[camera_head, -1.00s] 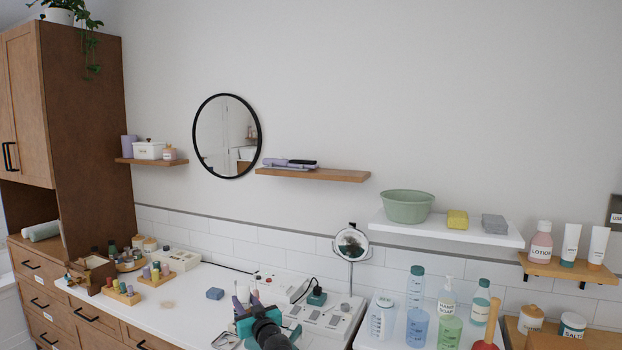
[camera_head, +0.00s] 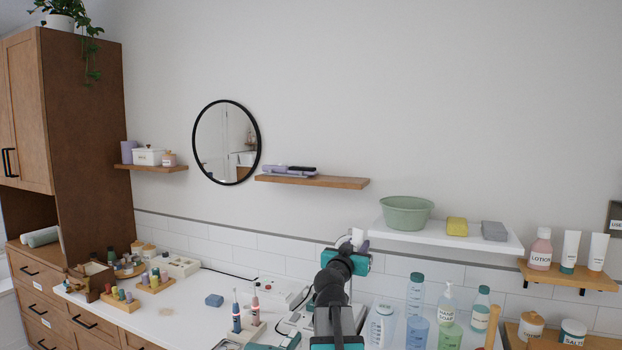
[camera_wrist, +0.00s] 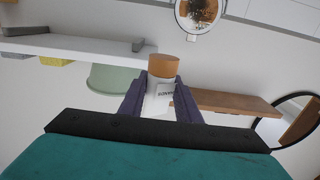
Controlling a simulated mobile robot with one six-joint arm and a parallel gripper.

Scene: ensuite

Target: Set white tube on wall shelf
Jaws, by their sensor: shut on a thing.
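My gripper (camera_head: 354,242) is raised in front of the wall, below the gap between the middle wooden shelf and the white shelf. It is shut on a white tube (camera_wrist: 158,101) with an orange cap, which sits between the dark purple fingers in the wrist view. Only a small white part of the tube (camera_head: 358,236) shows in the head view. The middle wooden wall shelf (camera_head: 330,182) is up and to the left of my gripper and bears a purple hair straightener. It also shows in the wrist view (camera_wrist: 225,103).
The white shelf (camera_head: 450,238) at right holds a green bowl (camera_head: 407,212), a yellow sponge and a grey block. The right wooden shelf (camera_head: 570,277) holds lotion and two tubes. A round mirror (camera_head: 226,142) hangs at left. Bottles crowd the counter below.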

